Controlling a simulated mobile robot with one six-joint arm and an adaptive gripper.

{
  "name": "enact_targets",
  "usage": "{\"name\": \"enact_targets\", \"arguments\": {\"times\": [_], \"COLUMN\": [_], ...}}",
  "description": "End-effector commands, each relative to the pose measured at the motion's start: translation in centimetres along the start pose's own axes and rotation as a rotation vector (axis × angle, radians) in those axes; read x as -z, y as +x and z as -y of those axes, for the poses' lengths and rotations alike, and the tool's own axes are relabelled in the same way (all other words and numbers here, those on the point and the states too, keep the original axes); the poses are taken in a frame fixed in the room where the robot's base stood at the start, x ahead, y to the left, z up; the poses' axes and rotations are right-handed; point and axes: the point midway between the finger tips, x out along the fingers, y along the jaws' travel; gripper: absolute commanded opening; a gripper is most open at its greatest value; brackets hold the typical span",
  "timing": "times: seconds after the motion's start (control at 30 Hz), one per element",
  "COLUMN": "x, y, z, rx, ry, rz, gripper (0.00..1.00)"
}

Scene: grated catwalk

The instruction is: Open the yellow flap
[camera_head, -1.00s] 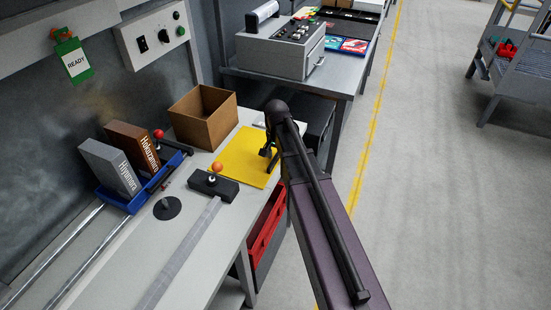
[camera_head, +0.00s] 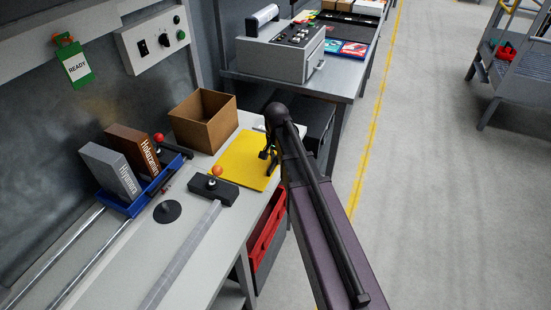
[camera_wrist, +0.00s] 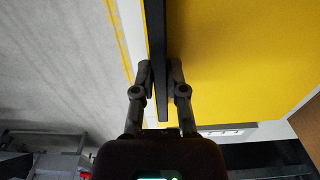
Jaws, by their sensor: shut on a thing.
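The yellow flap (camera_head: 240,162) lies about flat on the grey worktop, between the cardboard box and the front edge. In the wrist view the flap (camera_wrist: 235,60) fills the upper right, with a dark bar (camera_wrist: 157,25) running along its left edge. My gripper (camera_head: 268,152) is at the flap's right side in the head view, partly hidden by my arm. In the wrist view my gripper (camera_wrist: 160,80) has one finger on each side of the dark bar and is shut on it. Part of the flap's far right corner is hidden behind my arm.
A cardboard box (camera_head: 203,120) stands just behind the flap. A black block with an orange ball (camera_head: 216,171) is close to its left. A blue tray (camera_head: 130,203) holds two books. A red bin (camera_head: 266,235) is below the worktop's front edge.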

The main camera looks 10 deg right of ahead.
Motion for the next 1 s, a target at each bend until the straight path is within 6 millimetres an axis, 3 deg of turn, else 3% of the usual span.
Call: {"name": "enact_targets", "arguments": {"times": [0.57,1.0], "x": [0.1,0.1], "y": [-6.0,-11.3], "z": [2.1,5.7], "rx": [0.010,0.010], "ry": [-0.003,-0.006], "rz": [0.000,0.000], "gripper": [0.00,0.00]}}
